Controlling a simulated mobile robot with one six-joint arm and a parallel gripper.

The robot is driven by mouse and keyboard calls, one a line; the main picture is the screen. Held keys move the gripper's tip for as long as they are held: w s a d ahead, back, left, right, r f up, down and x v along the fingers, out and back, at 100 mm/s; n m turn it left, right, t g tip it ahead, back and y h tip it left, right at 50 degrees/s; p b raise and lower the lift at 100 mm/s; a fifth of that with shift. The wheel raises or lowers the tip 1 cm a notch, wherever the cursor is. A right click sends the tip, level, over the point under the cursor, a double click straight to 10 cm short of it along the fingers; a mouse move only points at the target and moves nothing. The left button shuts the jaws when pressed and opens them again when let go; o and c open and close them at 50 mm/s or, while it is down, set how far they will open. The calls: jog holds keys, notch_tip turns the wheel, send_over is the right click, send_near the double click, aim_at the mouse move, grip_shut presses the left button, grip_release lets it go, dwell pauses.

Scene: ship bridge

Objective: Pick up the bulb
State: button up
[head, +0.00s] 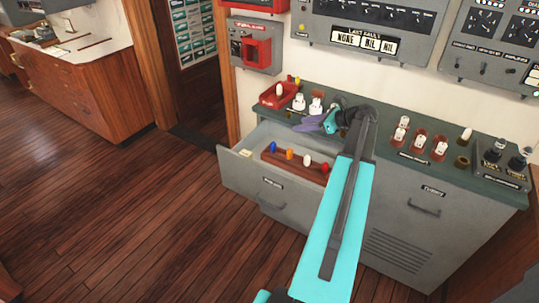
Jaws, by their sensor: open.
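Several bulbs are in view, and I cannot tell which one is meant. A blue bulb (273,147), an orange bulb (289,154), a white bulb (307,160) and a red bulb (325,167) stand in a brown rack (268,158) in the open drawer (236,176). Another white bulb (280,89) is at the red tray (268,99) on the counter. A pale bulb (466,134) stands at the counter's right. My gripper (306,124) is open over the counter's front edge, behind the rack and right of the red tray. Its fingertips are small and partly hidden.
White fittings (316,105) stand on the green counter (385,112) beside my gripper. Switches on brown bases (420,143) and a black-knobbed box (502,162) stand at right. Panels hang above on the wall. The wooden floor (130,210) at left is clear.

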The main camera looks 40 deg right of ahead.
notch_tip(320, 180, down, 10)
jog(key=w+b, duration=0.1)
jog(key=b, duration=0.8)
jog(key=shift+f, duration=0.15)
jog(key=p, duration=0.1)
send_near(275, 146)
jog(key=shift+x, duration=2.1)
jog(key=shift+d, duration=0.1)
jog(key=shift+d+p+x, duration=0.2)
jog(key=shift+p+x, duration=0.1)
jog(key=shift+x, duration=0.65)
jog(key=shift+d+p+x, duration=0.2)
jog(key=shift+p+x, duration=0.1)
jog(key=shift+x, duration=1.45)
jog(key=shift+a, duration=0.15)
